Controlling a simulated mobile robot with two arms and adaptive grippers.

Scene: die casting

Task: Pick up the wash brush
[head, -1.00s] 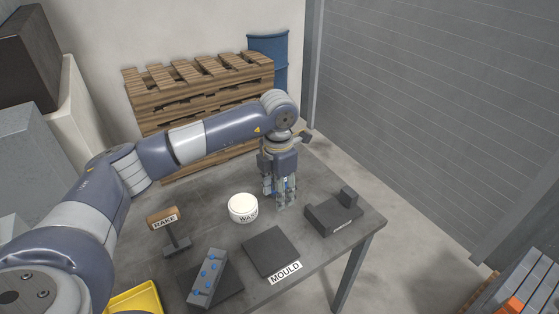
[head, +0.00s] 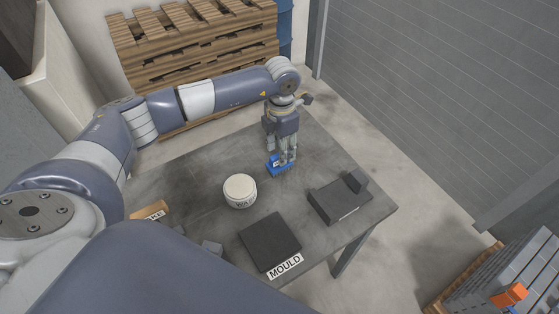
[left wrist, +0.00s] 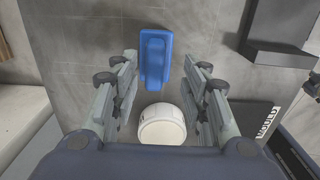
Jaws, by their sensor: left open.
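The wash brush is a blue block-like piece with a raised grip, seen whole in the left wrist view (left wrist: 154,62). In the head view the wash brush (head: 275,165) lies on the table, partly hidden by my left gripper (head: 284,161). That gripper points down, right at the brush. In the left wrist view my left gripper (left wrist: 162,70) is open and its fingers are spread to either side, with the brush between and beyond their tips. Whether the fingers touch it cannot be told. My right gripper is out of view.
A white pot (head: 240,191) stands close to the brush on the table. A dark flat plate (head: 270,243) by the MOULD label and a dark notched block (head: 337,203) lie nearer the front. Stacked pallets (head: 196,48) stand behind the table.

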